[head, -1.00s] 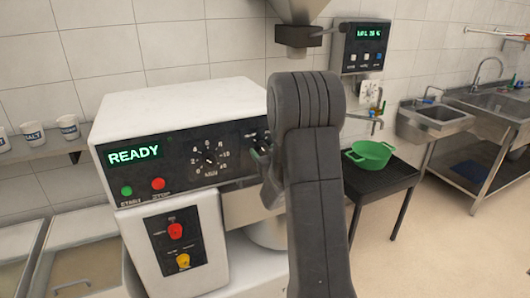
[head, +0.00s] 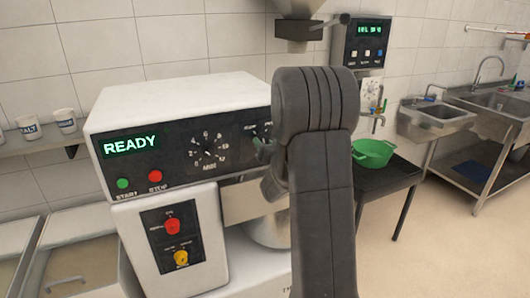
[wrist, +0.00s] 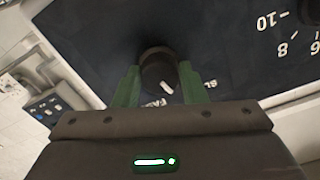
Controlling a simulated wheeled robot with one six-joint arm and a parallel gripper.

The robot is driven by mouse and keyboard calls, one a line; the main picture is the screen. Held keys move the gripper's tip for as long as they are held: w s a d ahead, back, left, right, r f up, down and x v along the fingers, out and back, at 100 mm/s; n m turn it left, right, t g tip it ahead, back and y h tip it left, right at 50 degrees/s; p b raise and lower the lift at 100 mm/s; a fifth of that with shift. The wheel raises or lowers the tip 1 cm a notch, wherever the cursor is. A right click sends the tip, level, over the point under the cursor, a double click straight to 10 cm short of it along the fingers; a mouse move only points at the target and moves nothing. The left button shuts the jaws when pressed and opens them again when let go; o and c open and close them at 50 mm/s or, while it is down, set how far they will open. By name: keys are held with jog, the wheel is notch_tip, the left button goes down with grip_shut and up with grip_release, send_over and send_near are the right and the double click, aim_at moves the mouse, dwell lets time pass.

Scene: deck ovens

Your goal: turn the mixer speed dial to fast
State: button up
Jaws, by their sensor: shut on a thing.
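The mixer (head: 180,98) is a white machine with a black control panel, and its display reads READY. The speed dial (wrist: 158,68) is a dark round knob on that panel, seen in the wrist view. Its white pointer mark faces down and slightly right in that view, near a partly hidden label that seems to read FAST. My gripper (wrist: 158,84) is shut on the dial, with one green finger on each side. In the head view my gripper (head: 266,150) is at the panel's right end, and my arm hides much of the dial area.
The timer dial (head: 209,153) is left of my gripper, with green (head: 123,184) and red (head: 155,176) buttons further left. Open floor lies at right.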

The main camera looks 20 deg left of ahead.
jog(key=shift+m+b, duration=1.45)
jog(key=shift+m, duration=3.45)
jog(key=o, duration=1)
jog(key=shift+d, duration=0.1)
jog(key=b+v, duration=0.2)
jog(key=v, duration=1.1)
jog(key=shift+s+d, duration=0.15)
jog(key=shift+s, duration=0.1)
